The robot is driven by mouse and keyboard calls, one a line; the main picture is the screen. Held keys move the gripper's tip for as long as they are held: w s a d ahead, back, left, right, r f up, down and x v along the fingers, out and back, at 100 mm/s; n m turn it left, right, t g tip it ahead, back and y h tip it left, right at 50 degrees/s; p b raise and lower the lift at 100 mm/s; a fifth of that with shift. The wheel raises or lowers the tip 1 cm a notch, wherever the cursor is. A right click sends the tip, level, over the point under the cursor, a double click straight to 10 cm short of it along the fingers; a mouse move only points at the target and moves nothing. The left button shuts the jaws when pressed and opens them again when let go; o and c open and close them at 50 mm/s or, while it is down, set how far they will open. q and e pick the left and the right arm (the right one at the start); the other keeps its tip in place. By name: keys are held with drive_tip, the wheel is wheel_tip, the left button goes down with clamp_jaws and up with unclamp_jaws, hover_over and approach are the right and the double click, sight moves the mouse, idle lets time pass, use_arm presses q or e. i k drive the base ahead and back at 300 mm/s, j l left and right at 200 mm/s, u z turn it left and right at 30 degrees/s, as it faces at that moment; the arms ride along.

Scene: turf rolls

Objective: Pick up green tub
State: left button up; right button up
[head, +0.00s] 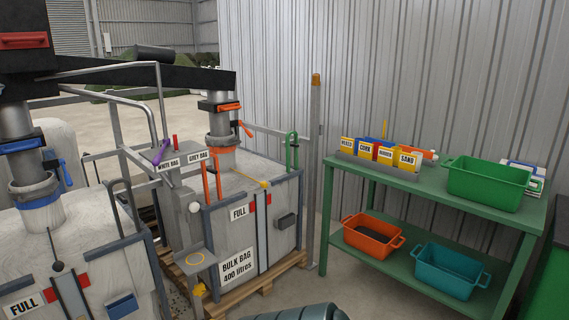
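The green tub (487,184) stands upright on the top of the green table (387,180), toward its right end. It has a wide rim with a handle at each end. From here it looks empty, but its floor is hidden behind the front wall. Neither of my grippers shows in the head view.
Coloured labelled cards in a holder (376,165) stand left of the tub. An orange tub (372,237) and a teal tub (449,270) sit on the lower shelf. Bulk bag stations, one with a grey frame (245,215), fill the left. Concrete floor shows before the table.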

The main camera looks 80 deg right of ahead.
sight(496, 185)
drive_tip(key=z, duration=3.95)
drive_tip(key=i+z, duration=0.1)
drive_tip(key=z, duration=0.45)
drive_tip(key=i+j+z, duration=0.55)
drive_tip(key=i+j, duration=0.25)
drive_tip(key=i+j+z, duration=0.1)
drive_tip(key=i+j, duration=0.15)
drive_tip(key=j, duration=0.2)
drive_tip(key=i+j, duration=0.2)
drive_tip(key=j, duration=0.2)
drive_tip(key=i+j+z, duration=0.1)
drive_tip(key=i+j, duration=0.15)
drive_tip(key=i+j+z, duration=0.1)
drive_tip(key=j, duration=0.4)
drive_tip(key=i, duration=0.1)
